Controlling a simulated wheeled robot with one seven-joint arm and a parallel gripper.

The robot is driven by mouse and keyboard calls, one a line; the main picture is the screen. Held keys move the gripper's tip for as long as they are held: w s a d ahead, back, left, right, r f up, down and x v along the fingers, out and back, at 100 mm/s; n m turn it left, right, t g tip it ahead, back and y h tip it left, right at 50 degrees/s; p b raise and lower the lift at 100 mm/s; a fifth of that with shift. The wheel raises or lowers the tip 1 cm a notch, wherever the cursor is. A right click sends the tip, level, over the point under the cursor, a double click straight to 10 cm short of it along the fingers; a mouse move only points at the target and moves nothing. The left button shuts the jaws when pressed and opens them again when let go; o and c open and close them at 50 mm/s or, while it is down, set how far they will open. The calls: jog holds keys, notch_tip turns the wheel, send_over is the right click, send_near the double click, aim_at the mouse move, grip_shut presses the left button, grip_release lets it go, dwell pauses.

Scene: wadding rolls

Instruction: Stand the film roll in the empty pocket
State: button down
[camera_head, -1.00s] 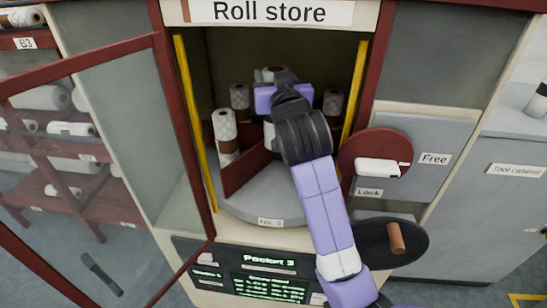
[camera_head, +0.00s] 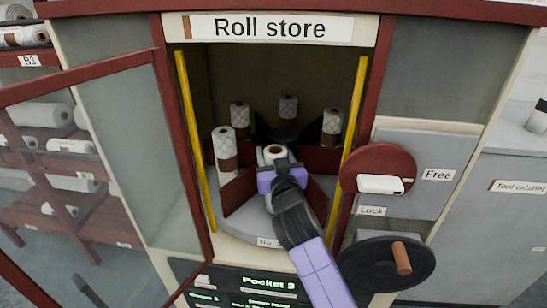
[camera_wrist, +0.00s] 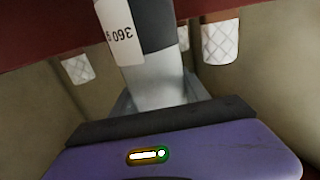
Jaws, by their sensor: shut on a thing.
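My gripper (camera_head: 276,168) is shut on a pale film roll (camera_head: 274,152), inside the open store in the front pocket between red dividers (camera_head: 238,190). The roll looks roughly upright, its brown core ring facing up. My purple gripper body and arm hide its lower part, so I cannot tell whether it touches the grey turntable (camera_head: 240,225). In the wrist view a white surface marked "360 g" (camera_wrist: 118,32), upside down, shows beyond my purple gripper body. Other rolls stand in the other pockets: left (camera_head: 225,145), back left (camera_head: 240,115), back (camera_head: 288,107) and right (camera_head: 331,122).
Yellow strips (camera_head: 190,120) edge the opening on both sides. A glazed red-framed door (camera_head: 80,65) stands open at left. At right are a red lock disc (camera_head: 378,160) marked "Free" and "Lock", and a dark handwheel (camera_head: 375,268) near my arm. The display (camera_head: 262,280) reads "Pocket 3".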

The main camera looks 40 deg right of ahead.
jog(key=shift+f, duration=0.35)
jog(key=shift+f, duration=0.1)
jog(key=c, duration=0.6)
grip_release()
jog(key=shift+o, duration=0.2)
